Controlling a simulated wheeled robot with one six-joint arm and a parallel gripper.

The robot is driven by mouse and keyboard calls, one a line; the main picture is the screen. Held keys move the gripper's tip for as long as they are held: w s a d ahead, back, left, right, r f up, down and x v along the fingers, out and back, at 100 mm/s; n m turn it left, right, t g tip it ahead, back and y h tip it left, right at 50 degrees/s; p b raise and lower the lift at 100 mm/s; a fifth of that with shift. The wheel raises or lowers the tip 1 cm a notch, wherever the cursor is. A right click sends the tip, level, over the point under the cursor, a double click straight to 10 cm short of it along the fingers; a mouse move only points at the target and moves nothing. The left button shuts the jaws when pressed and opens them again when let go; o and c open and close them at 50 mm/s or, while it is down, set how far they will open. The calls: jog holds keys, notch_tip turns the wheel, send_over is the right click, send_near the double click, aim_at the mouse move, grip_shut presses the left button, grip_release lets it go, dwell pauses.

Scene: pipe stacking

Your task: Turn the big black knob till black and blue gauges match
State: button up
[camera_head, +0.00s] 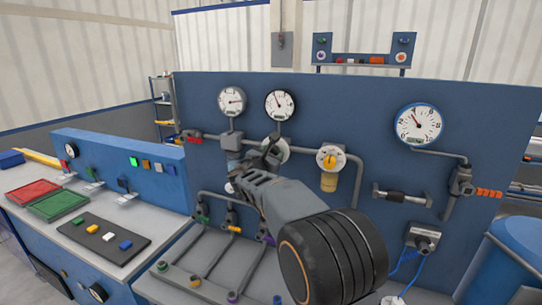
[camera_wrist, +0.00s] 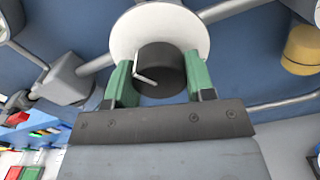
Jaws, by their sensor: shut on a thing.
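The big black knob (camera_wrist: 178,62) sits on a round white disc (camera_wrist: 126,38) on the blue panel. My gripper (camera_wrist: 158,72) has its two green fingers on either side of the knob, closed on it. A pale bent bar shows across the knob's face. In the head view my gripper (camera_head: 268,158) hides most of the knob, and part of the white disc shows behind it. The black-rimmed gauge (camera_head: 280,105) is above the knob, its needle pointing up and left. The blue-rimmed gauge (camera_head: 418,124) is at the right, its needle also up-left; exact readings are too small to tell.
A grey-rimmed gauge (camera_head: 231,101) hangs left of the black one. A yellow valve (camera_head: 329,178) and grey pipes are right of my gripper. A workbench with red (camera_head: 34,192) and green trays (camera_head: 58,204) stands left. My arm covers the lower middle.

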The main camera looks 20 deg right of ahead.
jog(key=o, duration=0.9)
jog(key=b+v, duration=0.3)
jog(key=v, duration=1.1)
jog(key=shift+b, duration=0.35)
